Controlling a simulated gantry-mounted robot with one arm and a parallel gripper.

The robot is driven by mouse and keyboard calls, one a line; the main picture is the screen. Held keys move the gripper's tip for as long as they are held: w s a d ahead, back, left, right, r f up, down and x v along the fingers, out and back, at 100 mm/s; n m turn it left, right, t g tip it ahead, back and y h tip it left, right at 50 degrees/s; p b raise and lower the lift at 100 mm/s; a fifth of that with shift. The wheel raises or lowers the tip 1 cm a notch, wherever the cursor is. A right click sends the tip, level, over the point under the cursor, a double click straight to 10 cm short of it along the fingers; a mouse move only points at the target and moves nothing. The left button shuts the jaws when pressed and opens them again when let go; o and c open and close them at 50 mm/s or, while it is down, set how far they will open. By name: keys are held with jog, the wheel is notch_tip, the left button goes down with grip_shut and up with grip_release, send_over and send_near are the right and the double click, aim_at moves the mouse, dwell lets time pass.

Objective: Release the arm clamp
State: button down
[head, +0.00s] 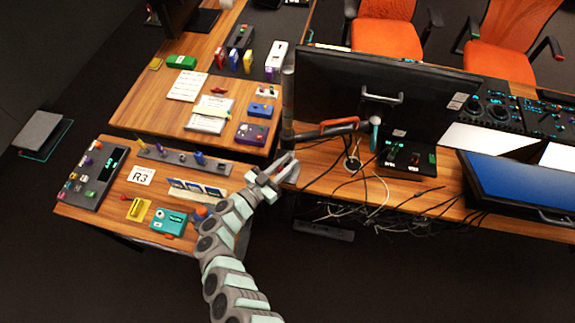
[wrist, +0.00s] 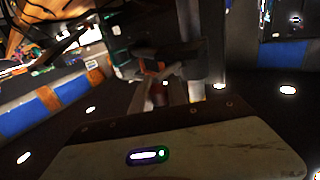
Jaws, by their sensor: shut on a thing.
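My gripper (head: 279,174) is at the desk's left front edge, at the foot of a grey upright pole (head: 288,100). The fingers are closed around a small part there, which looks like the arm clamp; its shape is mostly hidden by the fingers. The monitor arm (head: 318,131) runs right from the pole, with an orange section (head: 339,124) on top. In the wrist view, my gripper (wrist: 172,92) points into a dark area beside an upright grey post (wrist: 190,45), with a reddish-orange patch (wrist: 151,68) near the fingertips.
A dark monitor (head: 380,95) stands behind the arm, with loose cables (head: 360,205) hanging over the desk edge. Left of my arm, a wooden table (head: 120,205) holds panels and small boxes. A blue-screened monitor (head: 520,185) is at right.

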jog(key=shift+f, duration=0.15)
jog(key=c, duration=1.3)
grip_release()
notch_tip(320, 180, up, 20)
jog(key=shift+r+p, duration=0.1)
jog(key=shift+p, duration=1.05)
